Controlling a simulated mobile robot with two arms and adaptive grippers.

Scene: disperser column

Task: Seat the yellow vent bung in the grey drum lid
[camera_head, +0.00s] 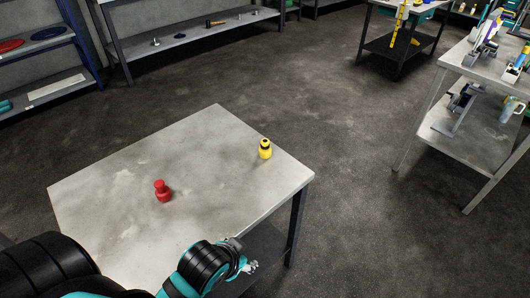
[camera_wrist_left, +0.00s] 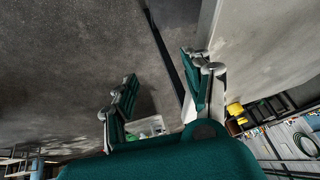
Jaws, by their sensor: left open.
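The yellow vent bung (camera_head: 265,149) stands upright on the grey table (camera_head: 120,180), near its right corner. I cannot make out a grey drum lid in either view. My left gripper (camera_head: 243,262) is at the table's near right edge, well apart from the bung. In the left wrist view its two fingers (camera_wrist_left: 161,92) are spread with nothing between them. My right gripper is in neither view.
A red bung-like piece (camera_head: 162,191) stands on the same table, left of the yellow one. A workbench with tools (camera_head: 475,60) stands at the right, and shelves (camera_head: 190,42) line the back. The floor between is clear.

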